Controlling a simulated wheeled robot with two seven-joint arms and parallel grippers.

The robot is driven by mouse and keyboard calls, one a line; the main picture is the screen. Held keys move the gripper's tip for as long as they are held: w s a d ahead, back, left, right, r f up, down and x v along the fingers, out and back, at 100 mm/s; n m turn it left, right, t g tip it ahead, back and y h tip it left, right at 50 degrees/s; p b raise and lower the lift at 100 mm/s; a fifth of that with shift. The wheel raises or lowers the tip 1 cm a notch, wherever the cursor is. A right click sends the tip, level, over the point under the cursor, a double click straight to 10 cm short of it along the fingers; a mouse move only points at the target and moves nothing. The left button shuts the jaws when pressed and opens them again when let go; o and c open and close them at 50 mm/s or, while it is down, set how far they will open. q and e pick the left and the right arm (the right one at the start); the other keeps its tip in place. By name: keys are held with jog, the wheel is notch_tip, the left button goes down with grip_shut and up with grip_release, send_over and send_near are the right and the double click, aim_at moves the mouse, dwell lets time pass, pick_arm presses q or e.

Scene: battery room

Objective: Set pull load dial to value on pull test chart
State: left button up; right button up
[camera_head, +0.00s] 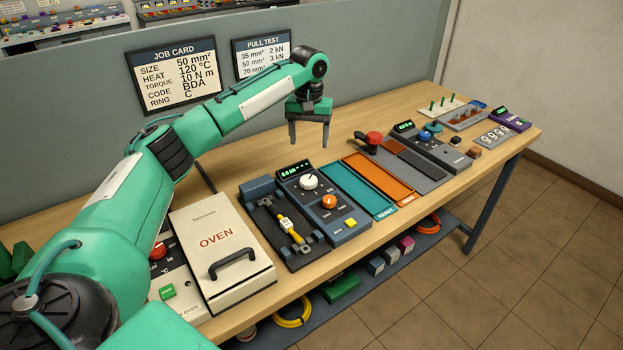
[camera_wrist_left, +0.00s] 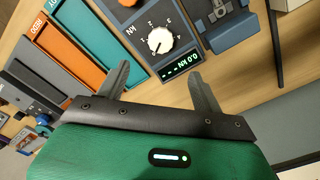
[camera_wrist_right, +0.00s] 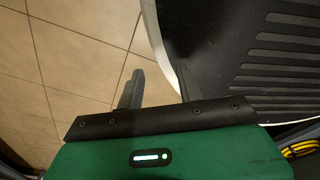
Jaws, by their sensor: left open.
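The pull load dial (camera_head: 310,182) is a white knob on a dark blue panel with a lit display reading about 0.0 kN. It also shows in the left wrist view (camera_wrist_left: 160,41) with a numbered scale around it. The pull test chart (camera_head: 262,57) hangs on the partition and reads 35 mm 2 kN and 50 mm 3 kN. Its 70 mm value is hidden by my arm. The job card (camera_head: 177,75) gives size 50 mm². My left gripper (camera_head: 309,146) is open, empty and above the dial panel, apart from the knob. My right gripper (camera_wrist_right: 158,72) is open and empty.
The panel also has an orange knob (camera_head: 329,202) and a yellow button (camera_head: 351,222). A puller with a yellow piece (camera_head: 285,223) and the oven (camera_head: 217,240) stand left. Teal (camera_head: 358,190) and orange trays (camera_head: 378,178) lie right. A red-knobbed lever (camera_head: 374,138) rises beyond them.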

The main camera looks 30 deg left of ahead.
aim_at(309, 180)
pick_arm(q)
notch_tip(309, 180, down, 12)
jog(key=shift+a+r+p, duration=0.1)
jog(key=shift+p, duration=0.7)
jog(key=shift+f, duration=0.85)
pick_arm(e)
jog(key=shift+s+r, duration=0.25)
jog(key=shift+s, duration=0.35)
jog(key=shift+s+r, duration=0.2)
jog(key=shift+s, duration=0.4)
pick_arm(q)
jog(key=shift+c, duration=0.2)
jog(key=c, duration=0.9)
jog(key=shift+c, duration=0.2)
pick_arm(e)
jog(key=shift+d, duration=0.2)
